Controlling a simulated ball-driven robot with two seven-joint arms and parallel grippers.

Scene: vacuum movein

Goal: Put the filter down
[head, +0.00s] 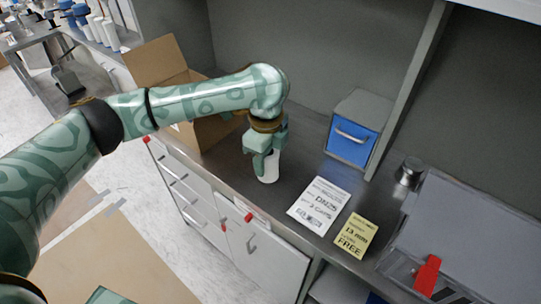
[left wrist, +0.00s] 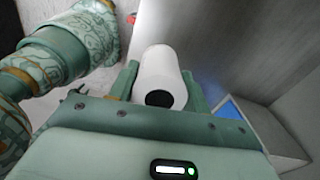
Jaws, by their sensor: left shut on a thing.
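The filter is a white cylinder (head: 268,168) with a dark hole in its near end, seen in the left wrist view (left wrist: 160,75). It stands upright in the head view, at or just above the dark bench top (head: 300,166); I cannot tell whether its base touches. My left gripper (head: 265,155) is shut on the filter from above, its two fingers on either side of it. The gripper fingers hide the filter's upper part in the head view. My right gripper is not in view.
An open cardboard box (head: 165,62) is behind my left arm. A grey box with a blue drawer (head: 350,143) stands right of the filter. White (head: 319,205) and yellow (head: 356,235) cards lie on the bench. A metal cup (head: 410,172) and grey case (head: 465,225) are farther right.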

